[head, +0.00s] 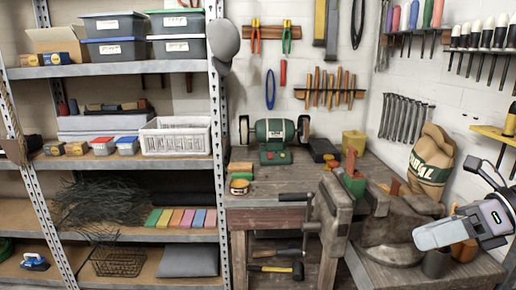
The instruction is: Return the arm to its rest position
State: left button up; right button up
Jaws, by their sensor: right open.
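My right gripper (426,236) reaches in from the right edge, with its light grey fingers pointing left. It is open and appears to hold nothing. In the picture it overlaps the right end of the bench, in front of the area just right of the vise (335,205). Its height above the bench is hard to judge. A green block (354,185) and an orange-red piece stand at the vise jaws. I cannot tell whether the jaws grip them. My left gripper is not in view.
The workbench (265,200) holds a bench grinder (275,137) and small blocks. A sack (430,162) stands at the back right, near my right gripper. A grey cup (436,263) is below the gripper. A loaded metal shelf (100,160) fills the left. Tools hang on the walls.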

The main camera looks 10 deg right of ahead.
notch_tip(320, 180, down, 22)
jog(key=s+m+t+h, duration=0.15)
jog(key=m+t, duration=0.35)
jog(key=m, duration=0.7)
jog(key=s+r+m+t+h, duration=0.1)
jog(key=m+t+h, duration=0.35)
jog(key=m, duration=0.75)
jog(key=s+a+f+m+g+h, duration=0.1)
jog(key=s+a+f+m+g, duration=0.1)
jog(key=s+a+f+m, duration=0.3)
jog(key=s+a+f+m+g+h, duration=0.1)
jog(key=s+a+f+m, duration=0.4)
jog(key=a+f+m, duration=0.5)
jog(key=shift+s+f+m+g, duration=0.15)
jog(key=shift+f+m+g, duration=0.15)
jog(key=shift+m, duration=0.2)
